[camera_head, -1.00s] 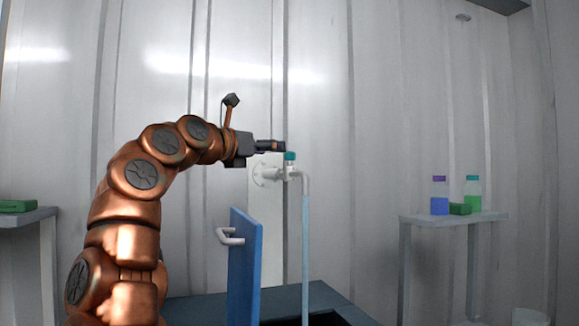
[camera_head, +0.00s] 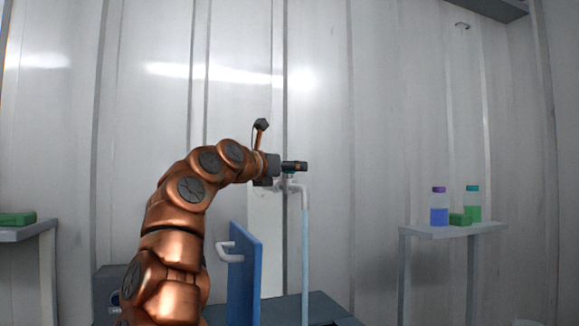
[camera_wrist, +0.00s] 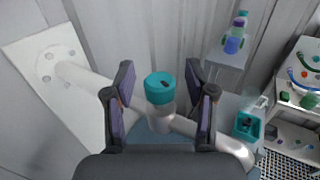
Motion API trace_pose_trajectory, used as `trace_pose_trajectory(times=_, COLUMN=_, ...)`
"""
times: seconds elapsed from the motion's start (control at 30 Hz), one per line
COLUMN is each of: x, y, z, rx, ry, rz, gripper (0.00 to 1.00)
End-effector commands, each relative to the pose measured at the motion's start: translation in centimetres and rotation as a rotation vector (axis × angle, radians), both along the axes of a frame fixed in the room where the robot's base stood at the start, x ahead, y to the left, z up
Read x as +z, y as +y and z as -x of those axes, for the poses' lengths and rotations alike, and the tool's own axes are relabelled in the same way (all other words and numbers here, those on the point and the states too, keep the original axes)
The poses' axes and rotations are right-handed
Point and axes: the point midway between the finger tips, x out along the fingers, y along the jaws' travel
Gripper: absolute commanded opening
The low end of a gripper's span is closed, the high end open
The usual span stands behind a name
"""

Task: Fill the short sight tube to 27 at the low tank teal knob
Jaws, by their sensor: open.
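The teal knob (camera_wrist: 160,86) tops a white valve on a pipe. In the wrist view it sits between the open fingers of my gripper (camera_wrist: 160,100), with a gap on both sides. In the head view my gripper (camera_head: 296,167) is level in front of the knob (camera_head: 290,176), which is mostly hidden. The pipe comes out of a white plate (camera_head: 265,240), bends, and drops into a long pale blue tube (camera_head: 305,255). I cannot read any scale or level on a sight tube.
A blue panel (camera_head: 244,275) with a white handle (camera_head: 230,251) stands open below my arm. A side shelf (camera_head: 455,230) at the right holds a purple-capped bottle (camera_head: 439,208), a teal-capped bottle (camera_head: 473,204) and a green block (camera_head: 459,219). A left shelf (camera_head: 28,231) holds a green case (camera_head: 17,218).

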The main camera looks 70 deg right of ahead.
Motion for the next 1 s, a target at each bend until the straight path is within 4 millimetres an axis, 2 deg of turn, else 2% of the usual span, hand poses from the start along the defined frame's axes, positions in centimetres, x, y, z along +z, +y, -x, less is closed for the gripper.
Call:
trace_pose_trajectory(times=0.13, x=0.00, y=0.03, z=-0.02, rx=0.000, ry=0.000, rz=0.000, gripper=0.55)
trace_pose_trajectory(times=0.67, x=0.01, y=0.04, z=-0.04, rx=0.001, ry=0.001, rz=0.001, gripper=0.00)
trace_pose_trajectory(times=1.0, x=0.19, y=0.06, z=-0.16, rx=-0.017, ry=0.001, rz=0.001, gripper=0.00)
